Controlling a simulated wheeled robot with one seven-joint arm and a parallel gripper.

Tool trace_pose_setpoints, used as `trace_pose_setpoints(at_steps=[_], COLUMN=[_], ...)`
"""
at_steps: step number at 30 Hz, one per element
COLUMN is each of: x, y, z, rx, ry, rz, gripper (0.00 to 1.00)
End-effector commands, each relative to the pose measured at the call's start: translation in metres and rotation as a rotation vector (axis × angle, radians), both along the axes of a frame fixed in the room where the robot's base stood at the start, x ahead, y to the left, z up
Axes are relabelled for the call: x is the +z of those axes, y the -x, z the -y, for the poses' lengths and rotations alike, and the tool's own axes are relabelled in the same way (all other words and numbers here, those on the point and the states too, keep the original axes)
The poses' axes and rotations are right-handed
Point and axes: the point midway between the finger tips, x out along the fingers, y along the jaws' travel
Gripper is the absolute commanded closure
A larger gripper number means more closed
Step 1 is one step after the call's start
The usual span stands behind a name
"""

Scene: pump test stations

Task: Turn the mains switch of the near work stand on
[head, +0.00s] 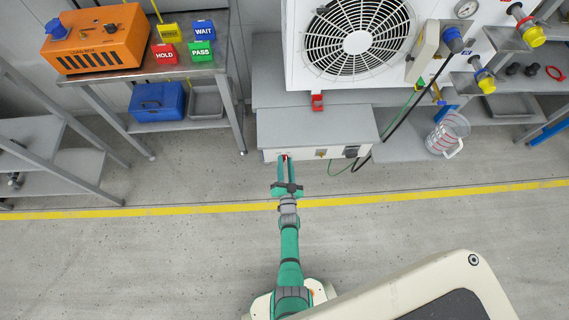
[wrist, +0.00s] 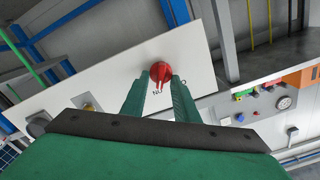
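The mains switch is a red rotary knob (wrist: 160,72) on the white front panel (wrist: 95,72) of a low grey box. In the wrist view its grip points down the picture, slightly tilted. Lettering beside it is partly hidden by my fingers. In the head view the box (head: 315,127) sits at the base of the near work stand, and the knob is a small red spot (head: 284,156) at my fingertips. My gripper (wrist: 160,84) is open, with its two green fingers on either side of the knob. I cannot tell whether they touch it.
A large white fan unit (head: 356,42) stands above the box. A yellow and a dark fitting show on the panel, right of the knob in the head view. A jug (head: 447,134) stands at the right. Left is a bench with an orange device (head: 96,40). The floor is clear.

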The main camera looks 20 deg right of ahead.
Motion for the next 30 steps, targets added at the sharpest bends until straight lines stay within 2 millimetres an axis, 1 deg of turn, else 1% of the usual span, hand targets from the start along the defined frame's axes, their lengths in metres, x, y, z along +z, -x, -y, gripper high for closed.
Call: trace_pose_setpoints(at_steps=[4,8,18,22,25,30], x=[0.000,0.000,0.000,0.000,0.000,0.001], y=[0.003,0.016,0.072,0.089,0.097,0.102], z=[0.000,-0.005,-0.024,-0.029,-0.031,-0.033], rx=[-0.001,0.001,0.006,0.007,0.006,0.005], ry=[0.001,0.000,0.000,0.000,-0.001,0.000], rz=[0.001,0.000,0.000,0.000,0.000,0.001], gripper=[0.73,0.73,0.73,0.73,0.73,0.73])
